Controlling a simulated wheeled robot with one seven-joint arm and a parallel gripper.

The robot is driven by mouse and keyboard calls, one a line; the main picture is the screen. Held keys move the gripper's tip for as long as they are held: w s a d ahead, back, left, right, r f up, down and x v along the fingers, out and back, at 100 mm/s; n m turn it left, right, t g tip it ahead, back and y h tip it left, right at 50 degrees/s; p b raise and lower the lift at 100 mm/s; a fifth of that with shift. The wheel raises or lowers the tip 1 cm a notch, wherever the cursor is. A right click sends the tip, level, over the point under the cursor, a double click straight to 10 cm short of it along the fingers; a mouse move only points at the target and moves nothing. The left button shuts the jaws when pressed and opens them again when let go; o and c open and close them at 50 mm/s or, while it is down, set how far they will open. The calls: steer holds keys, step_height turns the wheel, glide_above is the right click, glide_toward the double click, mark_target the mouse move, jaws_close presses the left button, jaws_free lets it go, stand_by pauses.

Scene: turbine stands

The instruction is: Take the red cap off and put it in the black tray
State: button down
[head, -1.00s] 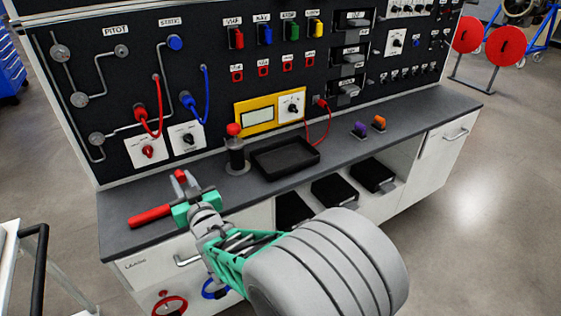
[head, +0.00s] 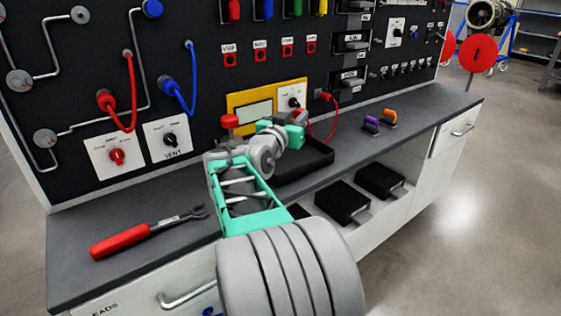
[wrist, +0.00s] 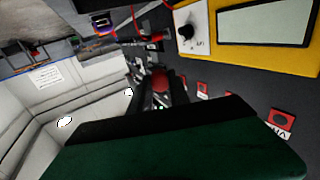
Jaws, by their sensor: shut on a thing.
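My gripper (head: 285,132), with mint-green fingers, is over the back left part of the black tray (head: 322,162), near the panel. It is shut on the red cap, mostly hidden from the head camera; a rounded red part (wrist: 160,82) shows between dark pieces in the wrist view. The black tray lies on the bench, partly hidden by my wrist and gripper; what I see of its inside is bare. A post left of the tray carries a red top (head: 230,121); its lower part is hidden behind my arm.
A red-handled fork tool (head: 135,238) lies on the bench at left. Purple (head: 371,124) and orange (head: 388,117) pieces stand right of the tray. The panel rises behind, with a red lead (head: 330,98) plugged in close to my gripper. The bench's right end is clear.

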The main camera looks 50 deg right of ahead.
step_height(320, 180, down, 6)
steer(key=b, duration=0.2)
steer(key=shift+s+r+b, duration=0.1)
steer(key=shift+s+b, duration=0.05)
steer(key=shift+b, duration=0.25)
steer(key=c, duration=1.2)
jaws_free()
steer(key=shift+o, duration=0.2)
steer(key=p+v, duration=0.1)
steer(key=v, duration=0.6)
steer(key=shift+s+a, duration=0.1)
steer(key=shift+a, duration=0.3)
steer(key=shift+s, duration=0.1)
